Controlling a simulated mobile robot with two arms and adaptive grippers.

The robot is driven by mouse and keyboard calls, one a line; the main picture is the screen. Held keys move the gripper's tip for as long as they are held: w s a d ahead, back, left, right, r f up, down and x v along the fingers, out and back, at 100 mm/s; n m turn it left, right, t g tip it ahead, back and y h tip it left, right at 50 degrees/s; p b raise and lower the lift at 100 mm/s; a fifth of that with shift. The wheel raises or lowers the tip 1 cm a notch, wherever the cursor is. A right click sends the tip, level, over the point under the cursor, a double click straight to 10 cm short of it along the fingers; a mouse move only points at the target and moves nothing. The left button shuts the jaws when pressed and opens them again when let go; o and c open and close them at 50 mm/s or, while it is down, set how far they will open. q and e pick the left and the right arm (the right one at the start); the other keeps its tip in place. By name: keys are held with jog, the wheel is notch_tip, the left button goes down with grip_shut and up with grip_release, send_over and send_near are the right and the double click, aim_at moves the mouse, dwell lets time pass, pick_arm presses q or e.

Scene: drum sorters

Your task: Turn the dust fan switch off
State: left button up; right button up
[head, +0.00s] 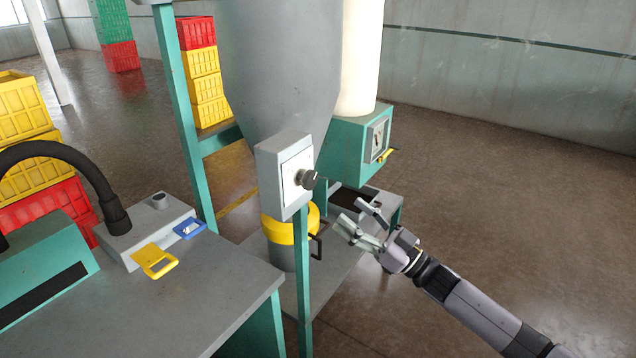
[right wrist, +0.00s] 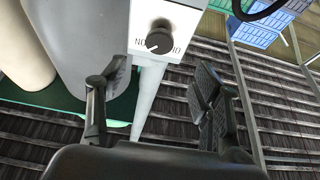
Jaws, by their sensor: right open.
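The switch box (head: 268,168), grey with a white front plate, is fixed beside the grey hopper and carries a dark rotary knob (head: 307,179). In the right wrist view the knob (right wrist: 160,38) sits on the white plate between partly readable letters, its grip bar slanting toward the lower left. My right gripper (head: 350,212) is open and empty, right of and below the knob in the head view, and apart from it. In the right wrist view the knob appears beyond the gap between the fingers (right wrist: 162,80). My left gripper is not in view.
A green machine (head: 345,150) with a dial stands behind. A grey bench (head: 190,305) with yellow and blue devices is at left. Open floor lies to the right.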

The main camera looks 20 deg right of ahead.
aim_at(313, 183)
jog(key=p+x, duration=0.2)
jog(key=x, duration=0.8)
jog(key=shift+w+a, duration=0.15)
jog(key=shift+w, duration=0.15)
jog(key=shift+c, duration=0.5)
jog(key=c, duration=1.1)
